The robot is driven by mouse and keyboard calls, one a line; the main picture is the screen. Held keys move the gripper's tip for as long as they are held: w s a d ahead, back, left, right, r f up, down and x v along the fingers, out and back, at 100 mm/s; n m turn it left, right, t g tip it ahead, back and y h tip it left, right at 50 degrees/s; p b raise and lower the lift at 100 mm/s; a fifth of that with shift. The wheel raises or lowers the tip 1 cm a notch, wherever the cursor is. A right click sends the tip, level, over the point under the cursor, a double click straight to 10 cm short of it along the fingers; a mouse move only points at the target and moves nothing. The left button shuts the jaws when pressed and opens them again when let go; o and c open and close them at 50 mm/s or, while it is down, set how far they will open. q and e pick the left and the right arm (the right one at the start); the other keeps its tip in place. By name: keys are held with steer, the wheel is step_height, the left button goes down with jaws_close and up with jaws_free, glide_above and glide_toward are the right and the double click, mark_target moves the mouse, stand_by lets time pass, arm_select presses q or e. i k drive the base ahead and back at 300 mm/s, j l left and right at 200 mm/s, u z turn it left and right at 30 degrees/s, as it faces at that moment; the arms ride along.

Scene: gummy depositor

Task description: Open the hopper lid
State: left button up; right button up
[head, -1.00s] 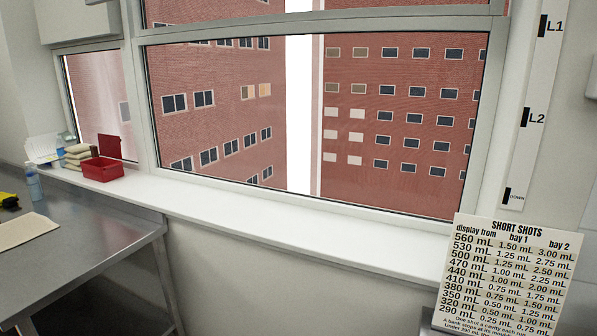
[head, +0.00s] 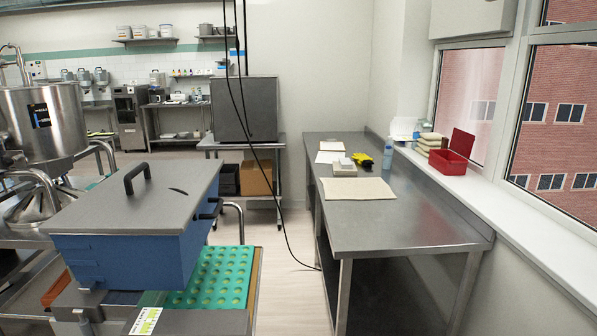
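The hopper (head: 130,258) is a blue box at the lower left of the head view. Its flat grey lid (head: 150,208) lies on top and looks closed. A black arched handle (head: 136,174) stands on the lid near its far left part, and a short dark slot shows beside it. Black handles (head: 208,208) stick out on the hopper's right side. Neither of my grippers is in view.
A green mould tray (head: 222,275) lies beside and below the hopper. A steel kettle (head: 42,122) stands behind it at left. A steel table (head: 400,232) with papers stands at right. Dark cables hang mid-view; clear floor lies between hopper and table.

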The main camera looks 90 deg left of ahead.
mark_target(137, 199)
steer(key=u, duration=3.65)
steer(key=l+u, duration=0.2)
steer(key=u, duration=0.3)
steer(key=l+u, duration=0.2)
steer(key=u, duration=0.25)
steer(key=i, duration=0.05)
